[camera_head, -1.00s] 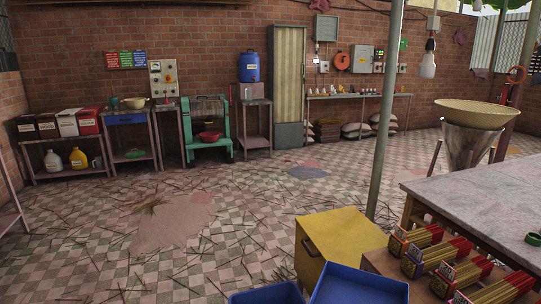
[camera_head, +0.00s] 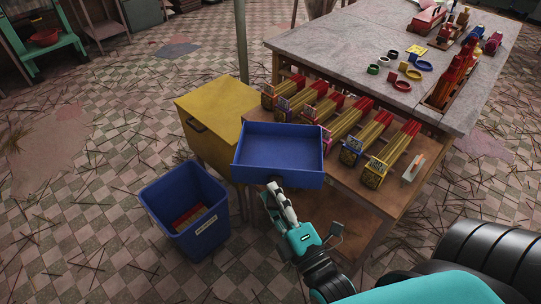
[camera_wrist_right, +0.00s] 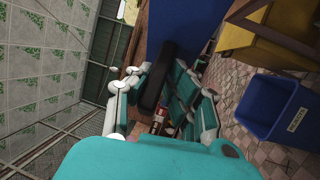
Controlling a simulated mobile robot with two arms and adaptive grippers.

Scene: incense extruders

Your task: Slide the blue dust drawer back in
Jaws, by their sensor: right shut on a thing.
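The blue dust drawer (camera_head: 282,145) is an open, empty tray sticking out at the near end of the low wooden bench, beside the yellow cabinet. How far it is seated at its back is not clear. Its front panel faces me. My right gripper (camera_head: 276,188) is at the middle of that front panel, shut on the drawer's dark handle. In the right wrist view the fingers (camera_wrist_right: 152,92) close around the black handle (camera_wrist_right: 157,80), with the blue front panel (camera_wrist_right: 182,28) behind it. My left gripper is not in view.
A blue waste bin (camera_head: 185,215) with red scraps stands on the floor left of the drawer. The yellow cabinet (camera_head: 218,118) stands behind it. Several incense bundles (camera_head: 345,125) lie on the low bench (camera_head: 412,186). A grey-topped table (camera_head: 345,45) stands beyond.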

